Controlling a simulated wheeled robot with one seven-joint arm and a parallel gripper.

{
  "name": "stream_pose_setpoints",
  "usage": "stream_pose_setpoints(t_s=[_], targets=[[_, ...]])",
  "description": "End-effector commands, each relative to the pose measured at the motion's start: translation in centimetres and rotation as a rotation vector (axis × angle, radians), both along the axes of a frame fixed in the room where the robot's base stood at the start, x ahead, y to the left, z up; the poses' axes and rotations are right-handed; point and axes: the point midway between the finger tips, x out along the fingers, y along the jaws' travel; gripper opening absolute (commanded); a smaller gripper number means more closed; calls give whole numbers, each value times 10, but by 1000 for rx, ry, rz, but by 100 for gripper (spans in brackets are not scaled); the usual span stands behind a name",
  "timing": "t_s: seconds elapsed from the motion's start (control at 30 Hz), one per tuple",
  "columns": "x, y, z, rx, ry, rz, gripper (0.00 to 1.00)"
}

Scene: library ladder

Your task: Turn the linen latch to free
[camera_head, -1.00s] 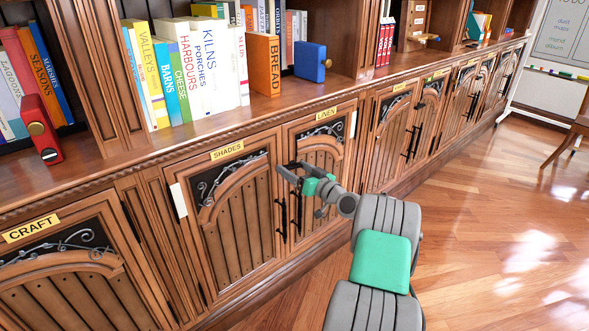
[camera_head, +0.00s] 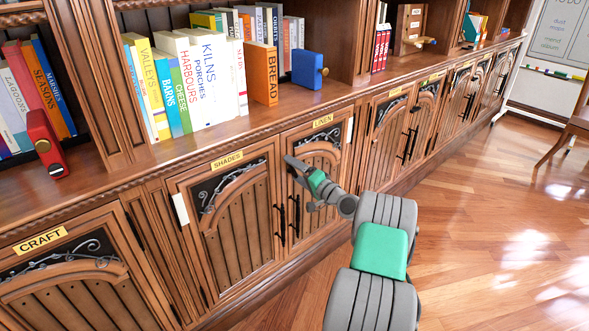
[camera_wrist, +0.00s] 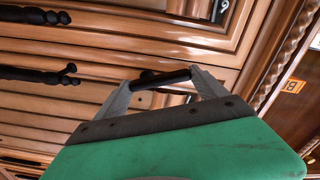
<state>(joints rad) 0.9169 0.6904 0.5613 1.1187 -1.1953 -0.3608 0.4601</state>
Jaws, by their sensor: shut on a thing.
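The linen cupboard door (camera_head: 318,200) is closed under its LINEN label (camera_head: 323,120). My gripper (camera_head: 289,162) reaches to the upper left edge of this door, by the seam with the SHADES door. In the wrist view its two fingers (camera_wrist: 163,80) are shut on a dark bar, the linen latch (camera_wrist: 160,78), which lies across between the fingertips. In the head view the fingers hide the latch, so its angle to the doors cannot be told there.
Black pull handles (camera_head: 281,222) hang below my gripper, and they also show in the wrist view (camera_wrist: 38,74). The SHADES door (camera_head: 238,235) is closed to the left. Books (camera_head: 205,75) and a blue box (camera_head: 308,69) stand on the shelf above. Wooden floor (camera_head: 480,240) is free at right.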

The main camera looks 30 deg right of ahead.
Motion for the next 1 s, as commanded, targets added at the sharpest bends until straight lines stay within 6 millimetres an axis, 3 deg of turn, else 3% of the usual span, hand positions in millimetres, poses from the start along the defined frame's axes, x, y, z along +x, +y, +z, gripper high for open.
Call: stream_pose_setpoints(t_s=[0.5,1.0], targets=[[1,-7,2,336,48,-1,41],[1,-8,1,394,55,-1,41]])
